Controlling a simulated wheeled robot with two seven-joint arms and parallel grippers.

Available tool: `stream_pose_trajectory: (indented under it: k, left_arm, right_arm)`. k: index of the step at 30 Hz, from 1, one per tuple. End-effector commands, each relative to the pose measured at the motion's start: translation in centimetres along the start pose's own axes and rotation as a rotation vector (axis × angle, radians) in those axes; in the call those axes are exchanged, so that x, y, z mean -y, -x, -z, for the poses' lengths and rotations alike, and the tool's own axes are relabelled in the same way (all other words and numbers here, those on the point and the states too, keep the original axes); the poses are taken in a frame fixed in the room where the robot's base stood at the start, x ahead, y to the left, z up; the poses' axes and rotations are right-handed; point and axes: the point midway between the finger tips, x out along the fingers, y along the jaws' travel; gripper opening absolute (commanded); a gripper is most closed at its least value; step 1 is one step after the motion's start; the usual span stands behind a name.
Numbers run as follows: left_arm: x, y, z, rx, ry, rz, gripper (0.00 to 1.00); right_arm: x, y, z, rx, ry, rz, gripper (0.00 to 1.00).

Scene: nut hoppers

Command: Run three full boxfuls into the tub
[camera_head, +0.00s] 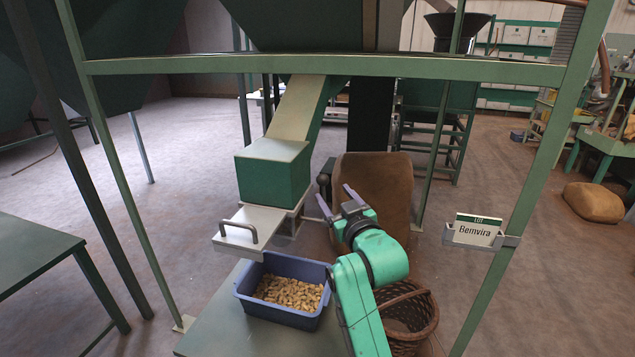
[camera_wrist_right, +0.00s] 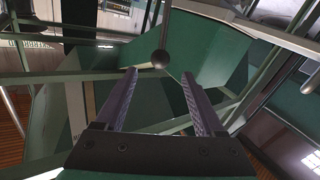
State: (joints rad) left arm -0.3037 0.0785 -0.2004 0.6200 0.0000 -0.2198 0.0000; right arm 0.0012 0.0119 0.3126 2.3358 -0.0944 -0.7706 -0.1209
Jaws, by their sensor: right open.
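The blue tub (camera_head: 243,298) stands on a green bench with a layer of nuts (camera_head: 288,292) in its bottom. Above it is the green box (camera_head: 270,178) at the foot of the sloping chute (camera_head: 302,108). A pale slide plate (camera_head: 247,226) with a bar handle (camera_head: 240,232) sticks out at the box's front left. My right gripper (camera_head: 335,196) is open and empty, right of the box. In the right wrist view, a dark ball knob on a rod (camera_wrist_right: 160,59) appears just beyond and between its open fingers (camera_wrist_right: 158,75). The box's inside is hidden. My left gripper is out of view.
A brown sack (camera_head: 372,185) stands behind my right gripper, with a wicker basket (camera_head: 425,318) below right. Green frame posts and a crossbar (camera_head: 330,67) surround the station. A "Bemvira" sign (camera_head: 476,230) is on the right post. A green table (camera_head: 35,250) is at left.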

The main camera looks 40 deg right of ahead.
Motion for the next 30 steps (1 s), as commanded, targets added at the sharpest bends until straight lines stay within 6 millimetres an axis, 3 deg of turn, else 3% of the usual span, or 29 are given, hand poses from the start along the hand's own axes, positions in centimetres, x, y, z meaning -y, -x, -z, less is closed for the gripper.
stream_pose_trajectory:
  k: [6, 12, 16, 23, 25, 29, 30]
  left_arm:
    - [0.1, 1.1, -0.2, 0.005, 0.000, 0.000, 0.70]
    - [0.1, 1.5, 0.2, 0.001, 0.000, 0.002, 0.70]
    - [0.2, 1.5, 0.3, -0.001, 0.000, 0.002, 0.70]
    - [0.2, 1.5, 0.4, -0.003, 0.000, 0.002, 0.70]
    - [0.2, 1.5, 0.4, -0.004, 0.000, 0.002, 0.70]
    - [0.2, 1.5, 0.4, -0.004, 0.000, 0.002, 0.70]
    - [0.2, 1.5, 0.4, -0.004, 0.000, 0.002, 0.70]
  right_arm:
    - [-0.1, -6.0, 0.4, 0.000, 0.002, 0.000, 0.71]
    - [-0.1, -10.4, 0.2, 0.001, 0.004, -0.001, 0.71]
    - [0.0, -11.7, 0.0, 0.003, 0.004, 0.000, 0.71]
    - [0.0, -11.8, 0.0, 0.002, 0.005, 0.000, 0.71]
    - [0.0, -11.8, 0.0, 0.002, 0.005, 0.000, 0.52]
    - [0.0, -11.8, 0.0, 0.002, 0.005, 0.000, 0.02]
    - [0.0, -11.8, 0.0, 0.002, 0.005, 0.000, 0.00]
